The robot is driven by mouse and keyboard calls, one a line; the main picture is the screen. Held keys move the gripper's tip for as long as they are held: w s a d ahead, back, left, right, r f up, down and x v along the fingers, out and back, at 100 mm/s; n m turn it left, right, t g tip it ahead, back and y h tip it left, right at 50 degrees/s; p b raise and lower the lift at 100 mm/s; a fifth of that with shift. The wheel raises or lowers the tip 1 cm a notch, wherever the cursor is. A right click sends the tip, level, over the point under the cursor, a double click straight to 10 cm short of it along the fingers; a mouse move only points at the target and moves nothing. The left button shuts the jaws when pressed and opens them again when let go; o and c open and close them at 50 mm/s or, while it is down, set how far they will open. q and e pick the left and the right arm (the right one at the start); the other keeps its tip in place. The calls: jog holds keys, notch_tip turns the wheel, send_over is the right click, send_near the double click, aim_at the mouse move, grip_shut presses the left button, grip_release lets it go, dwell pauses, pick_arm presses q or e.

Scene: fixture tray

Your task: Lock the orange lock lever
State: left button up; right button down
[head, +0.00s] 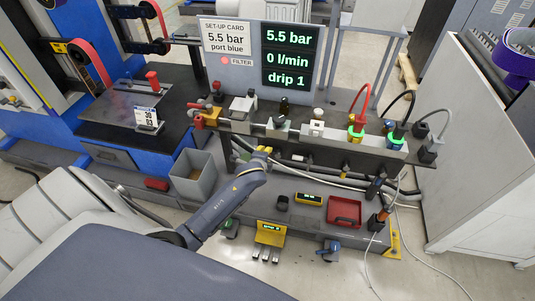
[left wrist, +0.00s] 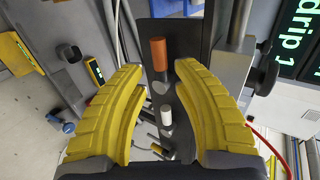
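An orange cylindrical grip (left wrist: 158,53), which looks like the lock lever's handle, shows in the left wrist view between and beyond my fingers. It stands against a dark plate. My left gripper (left wrist: 158,105) has its two yellow ribbed fingers spread apart, with nothing held between them. In the head view my left gripper (head: 262,150) is just in front of the bench's front edge, below the row of fittings. I cannot clearly pick out the lever there. My right gripper is not in view.
The bench carries a row of fittings, with lit green ports (head: 356,134) and cables on the right. A display panel (head: 290,55) stands behind. A grey bin (head: 193,178) is left of my gripper. A red tray (head: 344,211) and yellow meter (head: 309,199) sit on the lower shelf.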

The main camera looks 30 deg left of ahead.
pick_arm(q)
jog(key=shift+x, duration=2.3)
grip_shut()
